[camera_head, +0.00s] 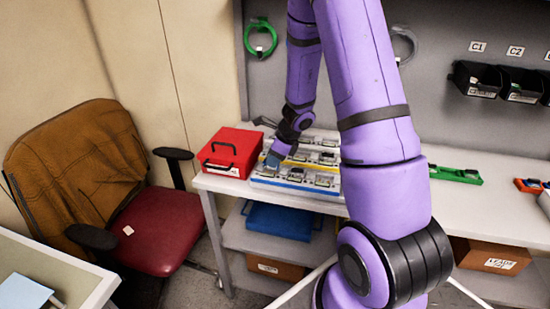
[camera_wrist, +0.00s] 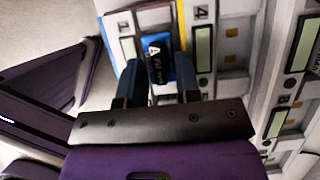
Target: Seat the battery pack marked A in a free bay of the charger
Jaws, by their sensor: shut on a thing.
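The battery pack marked A (camera_wrist: 158,58) is blue with a dark label face and a white A. It sits between the two fingers of my gripper (camera_wrist: 160,82), which is shut on it. In the head view my gripper (camera_head: 272,160) is at the left end of several pale units with blue and yellow edge strips (camera_head: 298,178). The wrist view shows pale housings with numbers and greenish windows (camera_wrist: 204,45) beside and beyond the pack. I cannot tell whether the pack touches a housing, or which unit is the charger. The pack's lower end is hidden.
A red case (camera_head: 231,152) stands left of the units on the white bench (camera_head: 410,180). A green tray (camera_head: 455,174) lies further right, with bare bench around it. Black bins (camera_head: 478,78) hang on the back panel. A chair (camera_head: 150,225) stands left of the bench.

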